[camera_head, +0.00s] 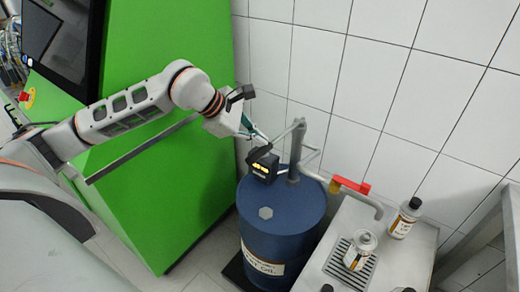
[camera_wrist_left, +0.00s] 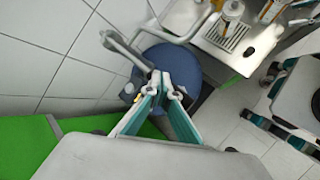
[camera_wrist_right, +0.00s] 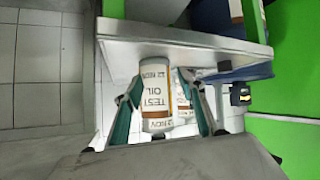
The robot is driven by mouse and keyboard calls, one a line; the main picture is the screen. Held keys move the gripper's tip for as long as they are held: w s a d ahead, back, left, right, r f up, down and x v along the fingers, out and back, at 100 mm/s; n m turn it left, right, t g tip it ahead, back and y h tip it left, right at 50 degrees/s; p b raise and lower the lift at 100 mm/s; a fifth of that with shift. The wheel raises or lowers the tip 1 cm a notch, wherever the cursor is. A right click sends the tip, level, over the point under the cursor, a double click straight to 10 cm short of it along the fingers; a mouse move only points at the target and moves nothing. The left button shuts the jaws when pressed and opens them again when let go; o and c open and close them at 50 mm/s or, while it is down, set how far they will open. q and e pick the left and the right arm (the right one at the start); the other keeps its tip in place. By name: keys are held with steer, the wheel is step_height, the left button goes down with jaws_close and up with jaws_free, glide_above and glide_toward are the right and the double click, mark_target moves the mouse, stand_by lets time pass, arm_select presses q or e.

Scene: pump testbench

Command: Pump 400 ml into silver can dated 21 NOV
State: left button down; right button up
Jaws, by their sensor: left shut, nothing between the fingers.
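In the head view, a blue oil drum (camera_head: 275,235) carries a grey pump (camera_head: 297,150) with a black display (camera_head: 264,165) showing yellow digits. A can (camera_head: 360,250) with its label stands on the drip grate near the spout (camera_head: 376,208). My left gripper (camera_head: 264,138) is by the pump's upper arm; its teal fingers (camera_wrist_left: 166,84) are together and empty above the drum. I cannot tell whether it touches the pump. My right gripper (camera_wrist_right: 165,108) is open, its fingers either side of a can (camera_wrist_right: 154,95) labelled TEST OIL, seen upside down.
Another black-capped can (camera_head: 404,218) stands at the back of the metal bench (camera_head: 318,268). A red lever (camera_head: 352,186) sits on the outlet pipe. A green cabinet (camera_head: 170,200) is left of the drum; the tiled wall is behind. Dark caps show at the bottom edge.

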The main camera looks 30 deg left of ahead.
arm_select(q)
steer(key=shift+f, duration=0.15)
arm_select(e)
steer(key=shift+f, duration=0.15)
arm_select(q)
steer(key=shift+f+b, duration=0.3)
steer(key=shift+b, duration=0.15)
arm_select(e)
steer(key=shift+f, duration=0.25)
